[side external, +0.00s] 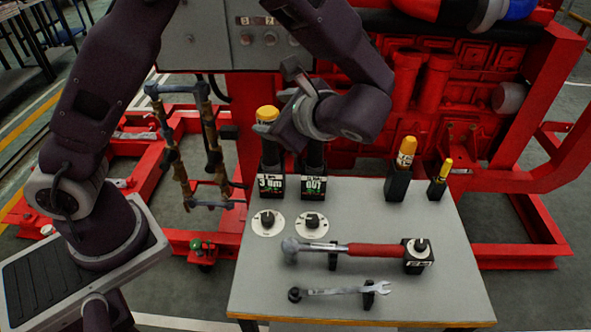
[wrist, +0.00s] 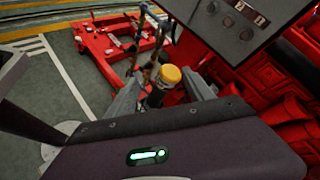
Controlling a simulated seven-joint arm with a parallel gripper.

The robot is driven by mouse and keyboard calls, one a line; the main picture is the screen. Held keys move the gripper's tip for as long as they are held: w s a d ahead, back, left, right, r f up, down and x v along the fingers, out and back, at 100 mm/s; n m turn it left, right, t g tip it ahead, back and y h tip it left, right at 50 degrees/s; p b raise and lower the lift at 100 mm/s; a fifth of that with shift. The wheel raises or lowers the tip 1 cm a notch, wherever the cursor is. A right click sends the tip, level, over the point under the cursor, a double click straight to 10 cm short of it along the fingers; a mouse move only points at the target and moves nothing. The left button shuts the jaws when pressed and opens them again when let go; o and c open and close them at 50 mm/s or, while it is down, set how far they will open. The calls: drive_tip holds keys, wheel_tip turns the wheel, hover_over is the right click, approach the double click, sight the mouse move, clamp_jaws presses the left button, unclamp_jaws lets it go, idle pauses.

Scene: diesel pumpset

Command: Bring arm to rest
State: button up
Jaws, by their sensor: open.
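My gripper (side external: 285,100) hangs above the back left of the grey table (side external: 345,220), beside two dark holders. It is open and empty. In the wrist view my gripper (wrist: 165,88) shows its two fingers apart, with a yellow cap (wrist: 170,75) seen between and beyond them. In the side view a yellow-topped item (side external: 267,115) stands upright in the holder labelled "3 um" (side external: 271,187), just left of my gripper. The holder labelled "OUT" (side external: 314,186) stands below my gripper; its upper part is partly hidden by the gripper.
A red-handled wrench (side external: 375,249) and a spanner (side external: 340,290) lie on stands on the table. Two yellow-topped tools (side external: 405,152) (side external: 441,175) stand at the back right. A red engine (side external: 460,100), grey panel (side external: 225,40) and pipe frame (side external: 205,140) are close behind and left.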

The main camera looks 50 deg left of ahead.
drive_tip(key=s+d+r+n+t+h, duration=0.1)
drive_tip(key=s+r+n+h, duration=0.3)
drive_tip(key=s, duration=0.5)
drive_tip(key=s+d+r+n+t+h, duration=0.1)
drive_tip(key=s+r+n+t+h, duration=0.1)
drive_tip(key=s+n+h, duration=0.6)
drive_tip(key=shift+s+d+r+n+t, duration=0.4)
drive_tip(key=shift+s+r+n, duration=0.1)
drive_tip(key=shift+s+r, duration=0.45)
drive_tip(key=shift+f, duration=0.1)
